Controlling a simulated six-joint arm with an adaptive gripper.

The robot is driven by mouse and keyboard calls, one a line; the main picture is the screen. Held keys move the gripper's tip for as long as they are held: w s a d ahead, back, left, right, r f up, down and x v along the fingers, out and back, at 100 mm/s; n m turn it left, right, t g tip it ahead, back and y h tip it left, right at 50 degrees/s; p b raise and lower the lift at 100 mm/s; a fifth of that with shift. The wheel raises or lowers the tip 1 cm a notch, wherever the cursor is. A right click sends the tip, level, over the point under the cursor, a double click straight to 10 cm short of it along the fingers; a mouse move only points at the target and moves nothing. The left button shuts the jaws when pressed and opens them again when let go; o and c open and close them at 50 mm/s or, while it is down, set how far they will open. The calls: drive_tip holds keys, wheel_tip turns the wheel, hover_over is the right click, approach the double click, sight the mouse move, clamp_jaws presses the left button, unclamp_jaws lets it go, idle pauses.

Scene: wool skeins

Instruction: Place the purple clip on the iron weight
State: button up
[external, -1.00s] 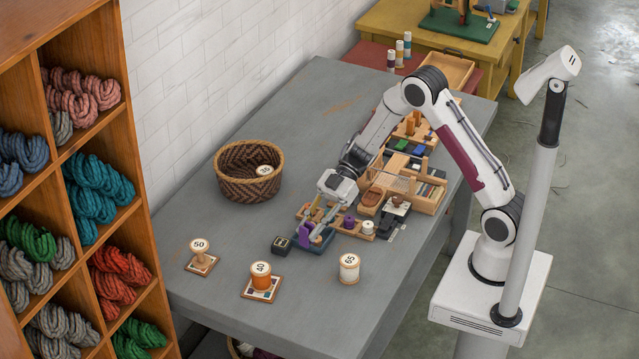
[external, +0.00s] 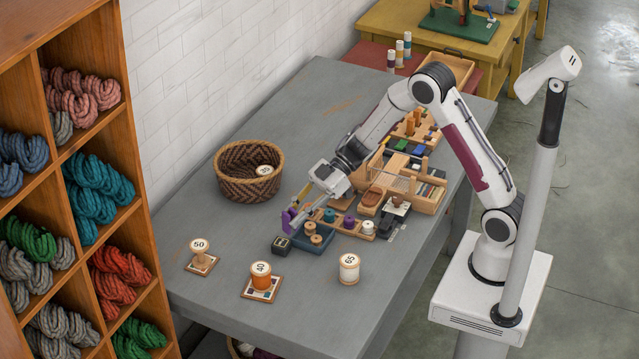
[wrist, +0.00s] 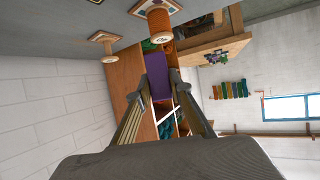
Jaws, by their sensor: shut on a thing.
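My gripper (external: 296,216) is shut on the purple clip (external: 287,221) and holds it in the air, to the left of the blue tray and above the dark block. In the wrist view the purple clip (wrist: 158,88) sits between my two fingertips (wrist: 160,80). A small black block with a pale mark on top (external: 281,245), which looks like the iron weight, rests on the grey table just left of the blue tray. Its top is clear in the external view. I cannot make it out in the wrist view.
The blue tray (external: 322,249) holds wooden spools. Numbered spools stand in front: 50 (external: 199,250), 40 (external: 261,275) and 63 (external: 349,266). A woven basket (external: 232,190) stands behind left. Wooden racks (external: 428,200) crowd the right.

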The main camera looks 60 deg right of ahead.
drive_tip(key=w+d+m+t+h, duration=0.2)
drive_tip(key=w+d+m+t, duration=0.1)
drive_tip(key=w+d+m, duration=0.1)
drive_tip(key=shift+w+t+h, duration=0.3)
drive_tip(key=shift+w+t, duration=0.1)
drive_tip(key=shift+w, duration=0.2)
drive_tip(key=shift+d, duration=0.1)
hover_over(286, 242)
drive_tip(key=shift+d+f, duration=0.1)
drive_tip(key=shift+f, duration=3.05)
drive_tip(key=shift+f, duration=1.85)
drive_tip(key=shift+f, duration=0.1)
drive_tip(key=o, duration=0.9)
